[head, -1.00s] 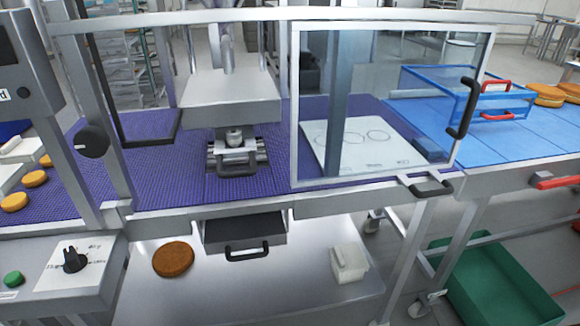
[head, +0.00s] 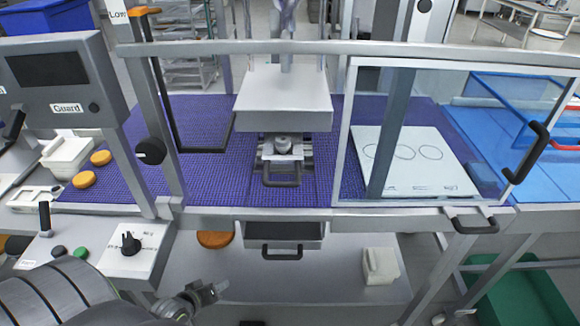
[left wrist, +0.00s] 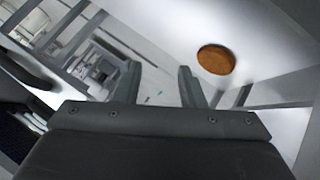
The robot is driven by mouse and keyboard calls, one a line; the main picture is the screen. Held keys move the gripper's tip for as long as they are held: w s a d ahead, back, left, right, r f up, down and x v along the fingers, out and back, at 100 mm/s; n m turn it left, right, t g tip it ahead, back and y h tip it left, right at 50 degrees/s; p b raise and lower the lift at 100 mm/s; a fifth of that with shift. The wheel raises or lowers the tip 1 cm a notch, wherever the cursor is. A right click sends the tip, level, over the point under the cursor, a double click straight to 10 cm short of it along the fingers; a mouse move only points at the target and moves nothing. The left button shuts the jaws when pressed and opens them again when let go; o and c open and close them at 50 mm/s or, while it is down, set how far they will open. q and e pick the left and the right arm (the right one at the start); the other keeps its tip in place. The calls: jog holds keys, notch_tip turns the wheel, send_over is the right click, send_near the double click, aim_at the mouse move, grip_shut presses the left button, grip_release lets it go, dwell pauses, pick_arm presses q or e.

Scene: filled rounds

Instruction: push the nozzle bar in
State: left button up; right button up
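The nozzle bar (head: 284,150) is a grey metal piece with a round knob on top and a black handle (head: 281,180) at its front. It sits on the purple belt below the grey hood (head: 284,98), its handle towards me. How deep it is seated I cannot tell. My left gripper (head: 208,293) is low in the head view, in front of the machine, below and left of the bar and well apart from it. In the left wrist view its two fingers (left wrist: 158,72) are spread with nothing between them. My right gripper is not in view.
A clear guard panel (head: 430,135) in a white frame stands right of the hood. A drawer with a black handle (head: 282,252) is below the belt. A control box (head: 125,250) is at left. A brown round (head: 215,239) and white container (head: 380,266) are on the lower shelf.

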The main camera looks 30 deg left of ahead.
pick_arm(q)
jog(key=w+d+r+n+t+h+p, duration=0.1)
jog(key=w+d+r+t+p, duration=0.1)
jog(key=r, duration=0.7)
jog(key=w+d+r+n+t+h+p, duration=0.1)
jog(key=w+r+n, duration=0.1)
jog(key=r, duration=0.7)
jog(key=n+t+h+p, duration=0.2)
jog(key=n+t+h, duration=0.1)
jog(key=n, duration=0.1)
send_near(279, 186)
jog(key=b+x, duration=0.1)
jog(key=x, duration=1.1)
jog(key=shift+w+d+f, duration=0.1)
jog(key=shift+w, duration=0.3)
jog(key=shift+s, duration=0.1)
grip_shut()
